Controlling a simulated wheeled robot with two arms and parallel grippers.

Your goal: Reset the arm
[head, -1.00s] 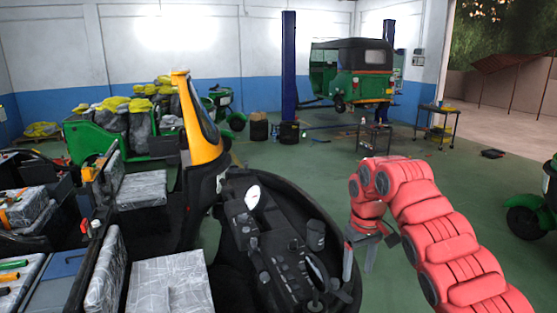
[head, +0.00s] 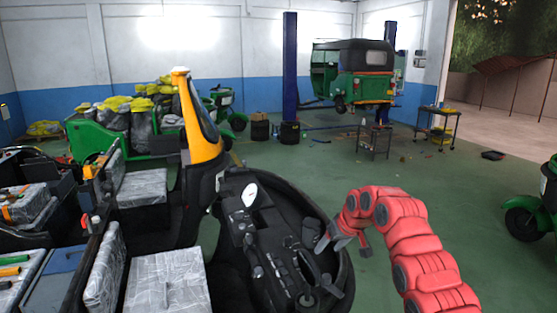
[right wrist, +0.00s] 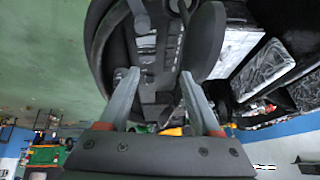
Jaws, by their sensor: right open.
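My right arm (head: 420,245) is red and reaches in from the lower right in the head view. Its gripper (head: 343,246) is at the right rim of the black dashboard (head: 265,245) of the near rickshaw; I cannot tell whether it touches. In the right wrist view the two grey fingers of the right gripper (right wrist: 162,88) are apart with nothing held between them. The dashboard (right wrist: 155,50) lies beyond them. My left gripper is not in view.
Silver-wrapped seats (head: 165,283) and a yellow-and-black front pillar (head: 200,135) are on the left. A green rickshaw (head: 355,75) is raised on a blue lift post (head: 290,70). A trolley (head: 438,125) stands at the back right.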

